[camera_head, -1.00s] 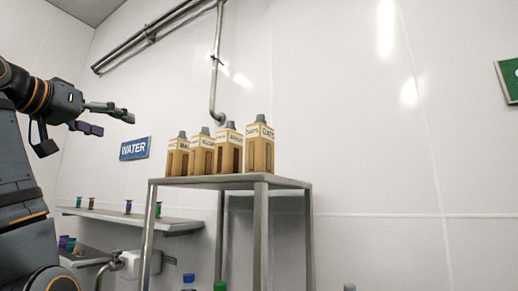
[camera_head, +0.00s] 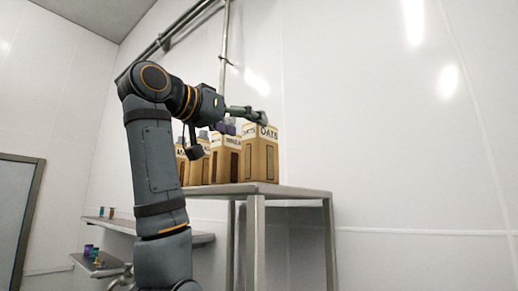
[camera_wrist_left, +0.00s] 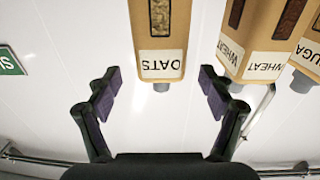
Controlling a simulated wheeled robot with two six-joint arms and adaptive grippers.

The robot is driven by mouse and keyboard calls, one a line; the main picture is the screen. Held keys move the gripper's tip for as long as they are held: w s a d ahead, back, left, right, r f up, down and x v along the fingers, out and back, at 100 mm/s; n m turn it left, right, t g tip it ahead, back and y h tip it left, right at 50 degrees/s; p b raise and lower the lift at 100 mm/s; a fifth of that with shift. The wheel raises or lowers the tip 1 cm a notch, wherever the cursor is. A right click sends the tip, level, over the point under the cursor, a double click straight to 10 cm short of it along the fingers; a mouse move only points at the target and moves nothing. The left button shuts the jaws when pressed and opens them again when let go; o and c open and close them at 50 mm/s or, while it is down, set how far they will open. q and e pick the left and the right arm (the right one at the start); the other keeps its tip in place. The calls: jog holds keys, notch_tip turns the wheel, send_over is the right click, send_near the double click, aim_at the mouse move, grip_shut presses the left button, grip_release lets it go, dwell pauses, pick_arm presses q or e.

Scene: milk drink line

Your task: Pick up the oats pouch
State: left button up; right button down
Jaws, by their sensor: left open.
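The oats pouch (camera_head: 260,158) is a tan carton-like pouch with a dark front window and grey cap. It stands upright at the right end of a row on the metal stand (camera_head: 300,193). My left gripper (camera_head: 248,121) is at the height of the pouch's top, in front of its cap. In the left wrist view the oats pouch (camera_wrist_left: 160,22) appears upside down, its cap centred between the spread purple-padded fingers (camera_wrist_left: 160,90). The gripper is open and empty; I cannot tell whether it touches the pouch. My right gripper is not in view.
A wheat pouch (camera_head: 225,160) stands close left of the oats, with more pouches beyond, partly behind my arm. They also show in the left wrist view, wheat (camera_wrist_left: 245,40) and sugar (camera_wrist_left: 307,55). A low shelf (camera_head: 200,238) is at the lower left. Right of the stand is clear.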

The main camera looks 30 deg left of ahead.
pick_arm(q)
jog(key=shift+w+d+f, duration=0.1)
jog(key=shift+w+d, duration=0.1)
jog(key=shift+w, duration=0.75)
jog(key=w+p, duration=0.3)
jog(key=shift+d+r, duration=0.1)
jog(key=shift+r, duration=0.2)
jog(key=shift+w+f+p, duration=0.1)
jog(key=shift+w+p, duration=0.25)
jog(key=shift+w, duration=0.1)
jog(key=shift+w+f, duration=0.2)
jog(key=shift+w, duration=0.05)
jog(key=shift+s, duration=0.15)
jog(key=c, duration=0.8)
jog(key=shift+r, duration=0.1)
grip_shut()
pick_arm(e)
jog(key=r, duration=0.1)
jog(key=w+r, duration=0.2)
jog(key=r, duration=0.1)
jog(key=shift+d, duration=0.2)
